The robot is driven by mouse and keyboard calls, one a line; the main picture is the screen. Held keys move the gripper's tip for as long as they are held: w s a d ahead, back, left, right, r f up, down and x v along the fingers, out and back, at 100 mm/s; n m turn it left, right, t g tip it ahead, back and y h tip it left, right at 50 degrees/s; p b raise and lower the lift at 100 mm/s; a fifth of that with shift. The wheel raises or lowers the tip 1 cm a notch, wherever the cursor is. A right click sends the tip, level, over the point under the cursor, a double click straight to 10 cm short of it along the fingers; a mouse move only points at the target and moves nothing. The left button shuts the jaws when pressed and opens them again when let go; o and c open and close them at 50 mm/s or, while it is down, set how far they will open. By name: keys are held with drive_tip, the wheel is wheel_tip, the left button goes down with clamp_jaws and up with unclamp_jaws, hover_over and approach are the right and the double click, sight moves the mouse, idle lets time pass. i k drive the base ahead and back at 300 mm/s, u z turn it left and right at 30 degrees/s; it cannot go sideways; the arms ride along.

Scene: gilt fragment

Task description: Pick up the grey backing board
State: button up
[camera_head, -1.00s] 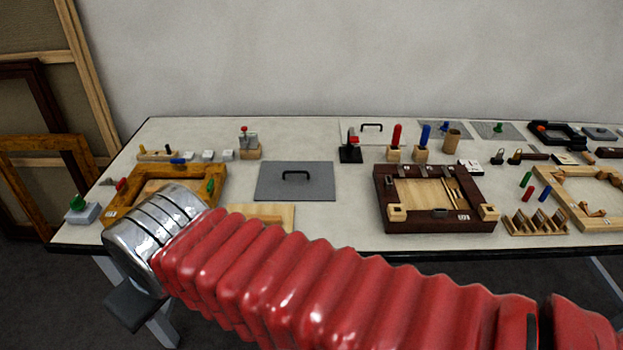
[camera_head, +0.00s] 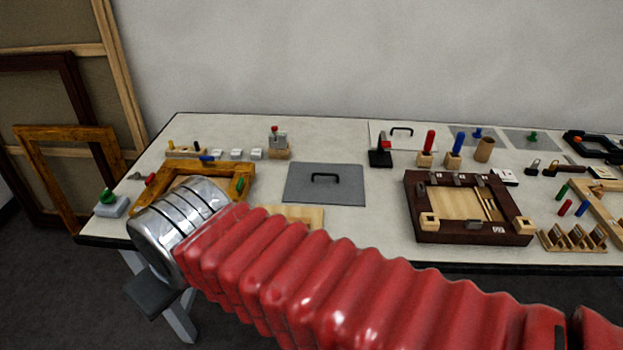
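The grey backing board (camera_head: 343,190) lies flat on the white table, left of the dark wooden frame. A black handle (camera_head: 324,177) stands up from its upper middle. My red ribbed arm crosses the foreground, in front of the table's near edge, and ends at the left in a silver ribbed wrist. A dark part of my gripper (camera_head: 152,292) shows below the wrist, beyond the table's front edge. Its fingers cannot be made out, so its opening is unclear. The board is apart from my arm and nothing lies on it.
A golden-brown frame (camera_head: 243,184) lies left of the board, partly behind my wrist. A pale wood panel (camera_head: 300,214) lies just in front of the board, partly hidden by my arm. Small blocks and tools line the back.

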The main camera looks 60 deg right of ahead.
sight(326, 184)
drive_tip(key=i, duration=0.85)
drive_tip(key=z, duration=0.05)
